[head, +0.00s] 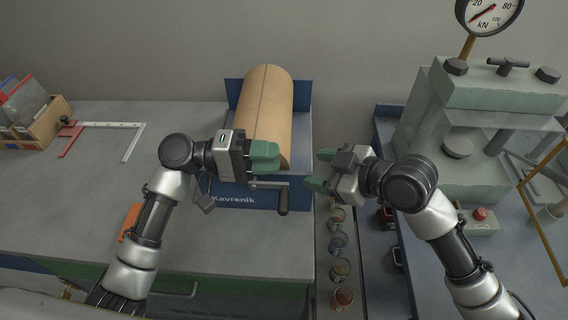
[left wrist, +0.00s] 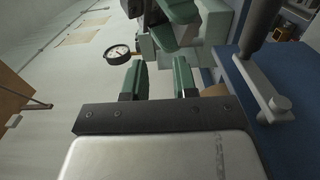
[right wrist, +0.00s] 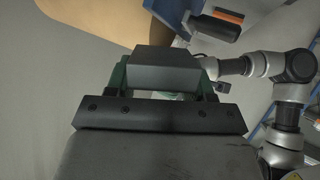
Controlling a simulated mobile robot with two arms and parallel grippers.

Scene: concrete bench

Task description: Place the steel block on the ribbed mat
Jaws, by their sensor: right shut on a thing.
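My right gripper (head: 324,170) is in the middle of the head view, raised in front and to the right of the brown roll. It is shut on the dark grey steel block (right wrist: 165,70), which sits between its green fingers in the right wrist view. The block also shows in the head view (head: 345,158), partly covered by the gripper. My left gripper (head: 266,155) is in front of the roll. Its two green fingers (left wrist: 159,80) stand apart with nothing between them in the left wrist view. I cannot make out a ribbed mat in any view.
A brown roll (head: 265,105) lies in a blue cranked holder (head: 230,195). Several small jars (head: 338,242) stand in a row right of the bench (head: 60,205). A green press (head: 450,150) with a gauge (head: 488,12) stands at right. The bench's left part is mostly clear.

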